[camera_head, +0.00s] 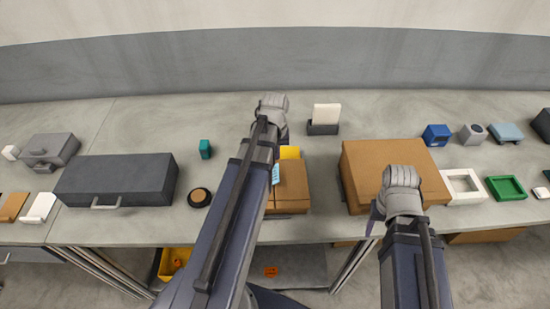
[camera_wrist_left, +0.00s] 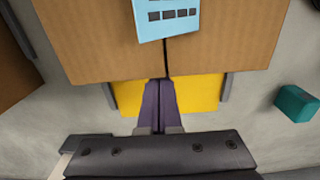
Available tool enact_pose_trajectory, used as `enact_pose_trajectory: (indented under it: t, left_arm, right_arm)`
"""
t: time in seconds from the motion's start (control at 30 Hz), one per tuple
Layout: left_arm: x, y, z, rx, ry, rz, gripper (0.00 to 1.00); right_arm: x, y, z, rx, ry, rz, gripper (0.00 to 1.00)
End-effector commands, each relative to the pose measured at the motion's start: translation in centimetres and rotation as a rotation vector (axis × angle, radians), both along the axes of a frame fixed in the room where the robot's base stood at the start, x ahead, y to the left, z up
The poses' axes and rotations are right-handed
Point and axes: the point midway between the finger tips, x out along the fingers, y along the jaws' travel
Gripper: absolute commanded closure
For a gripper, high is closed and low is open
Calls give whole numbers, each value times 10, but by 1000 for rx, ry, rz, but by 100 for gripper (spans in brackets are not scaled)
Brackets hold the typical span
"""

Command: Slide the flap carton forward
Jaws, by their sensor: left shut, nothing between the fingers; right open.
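The brown flap carton (camera_head: 292,187) sits mid-table, with a seam and a pale blue label (camera_head: 276,173) on top; my left arm covers its left part. It also shows in the left wrist view (camera_wrist_left: 220,45). A yellow piece (camera_head: 290,152) lies at its far edge, also in the left wrist view (camera_wrist_left: 205,93). My left gripper (camera_wrist_left: 160,110) is shut and empty, its fingertips by the carton's far edge, over the yellow piece; contact is unclear. My right gripper (camera_head: 376,217) is open, by the front of a larger brown box (camera_head: 370,165), partly hidden by my arm.
Left stand a dark case (camera_head: 118,180), a round dark item (camera_head: 199,197) and a teal block (camera_head: 205,149). A white card in a dark stand (camera_head: 325,118) is behind. Right are a white frame (camera_head: 464,186) and green tray (camera_head: 506,188). Bare table lies between carton and larger box.

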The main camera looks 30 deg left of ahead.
Motion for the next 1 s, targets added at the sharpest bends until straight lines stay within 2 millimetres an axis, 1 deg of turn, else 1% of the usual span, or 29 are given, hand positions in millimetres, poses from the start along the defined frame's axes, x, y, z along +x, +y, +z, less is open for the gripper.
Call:
enact_pose_trajectory:
  t: [0.17,0.27,0.3,0.33,0.4,0.8,0.9,1.0]
  left_arm:
    - [18,7,0,0,0,-1,100]
    - [32,12,0,0,0,-2,100]
    - [37,14,3,-1,1,-3,100]
    - [32,12,13,-1,1,-3,100]
    - [31,12,25,-1,1,-3,100]
    - [31,12,87,-1,1,-2,100]
    - [30,12,96,-1,1,-2,100]
    - [31,12,100,-1,1,-2,100]
  right_arm:
    - [0,0,0,0,0,0,45]
    - [0,0,0,0,0,0,45]
    - [0,0,3,0,0,0,45]
    - [0,0,13,0,0,0,45]
    - [0,0,25,0,0,0,45]
    - [0,0,87,0,0,1,45]
    - [0,0,96,0,0,2,45]
    - [0,0,100,0,0,2,45]
